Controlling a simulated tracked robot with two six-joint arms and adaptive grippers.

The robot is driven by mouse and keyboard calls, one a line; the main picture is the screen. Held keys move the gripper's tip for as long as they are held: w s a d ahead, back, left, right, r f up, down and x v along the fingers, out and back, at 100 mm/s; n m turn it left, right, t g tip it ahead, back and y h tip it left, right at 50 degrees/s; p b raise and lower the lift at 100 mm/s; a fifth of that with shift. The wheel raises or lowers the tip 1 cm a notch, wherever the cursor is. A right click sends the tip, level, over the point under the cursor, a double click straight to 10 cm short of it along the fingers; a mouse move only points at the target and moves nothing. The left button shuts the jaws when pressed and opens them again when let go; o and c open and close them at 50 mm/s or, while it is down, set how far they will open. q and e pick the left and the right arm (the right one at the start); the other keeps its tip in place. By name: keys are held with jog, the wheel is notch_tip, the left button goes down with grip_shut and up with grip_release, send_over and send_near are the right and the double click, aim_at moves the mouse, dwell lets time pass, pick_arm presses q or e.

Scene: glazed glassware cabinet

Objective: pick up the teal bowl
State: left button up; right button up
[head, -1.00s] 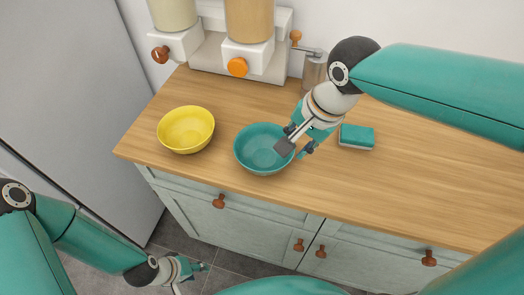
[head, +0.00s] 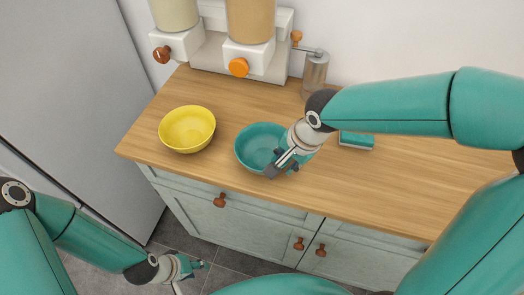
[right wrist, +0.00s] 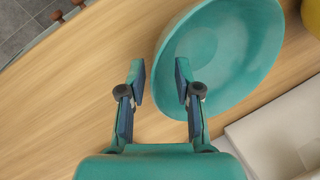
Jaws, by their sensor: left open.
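The teal bowl (head: 254,146) stands upright on the wooden counter, right of a yellow bowl (head: 187,129). My right gripper (head: 283,171) is at the teal bowl's near right rim in the head view and hides part of it. In the right wrist view the right gripper's fingers (right wrist: 160,79) are apart. The rim of the teal bowl (right wrist: 225,55) shows between them, one finger outside the bowl and the other over its inside. Whether either touches is unclear. My left gripper (head: 194,268) is open and empty, low in front of the cabinet.
A grey panel (head: 70,90) rises at the left. The counter's right part (head: 425,180) is clear.

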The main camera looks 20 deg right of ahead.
jog(key=shift+c, duration=0.2)
grip_shut()
jog(key=shift+r, duration=0.2)
